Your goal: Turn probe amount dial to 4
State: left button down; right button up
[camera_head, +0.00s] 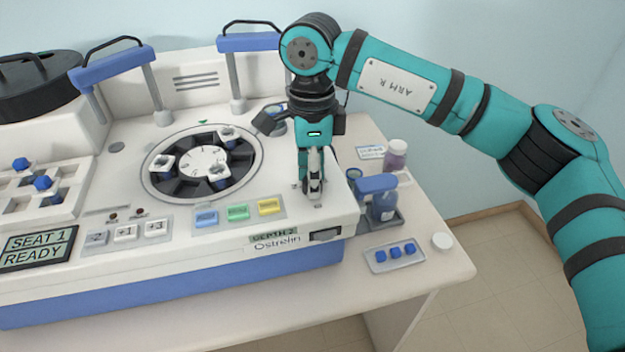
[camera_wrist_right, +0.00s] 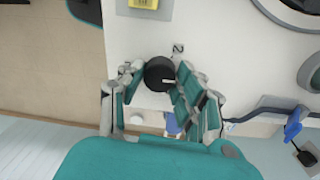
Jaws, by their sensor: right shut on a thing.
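A black round dial (camera_wrist_right: 160,73) sits on the white top of the staining machine (camera_head: 330,220), seen in the right wrist view. My right gripper (camera_head: 313,188) points down at the front right part of this top. In the wrist view its fingers stand on both sides of the dial, shut on it. In the head view the gripper hides the dial. The dial's number setting cannot be read. A small green display (camera_head: 274,237) on the front reads "DEPTH 2". My left gripper is not in view.
Blue, green and yellow buttons (camera_head: 269,207) lie left of my right gripper. A carousel (camera_head: 160,197) is behind them. A blue-topped dispenser (camera_head: 377,183) and a tray with blue cubes (camera_head: 372,266) stand to the right. A screen (camera_head: 36,247) reads "SEAT 1 READY".

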jog(key=shift+r, duration=0.1)
dwell(0.4)
jog(key=o, duration=1.1)
jog(key=shift+o, duration=0.2)
notch_tip(320, 180, up, 12)
jog(key=shift+w, duration=0.35)
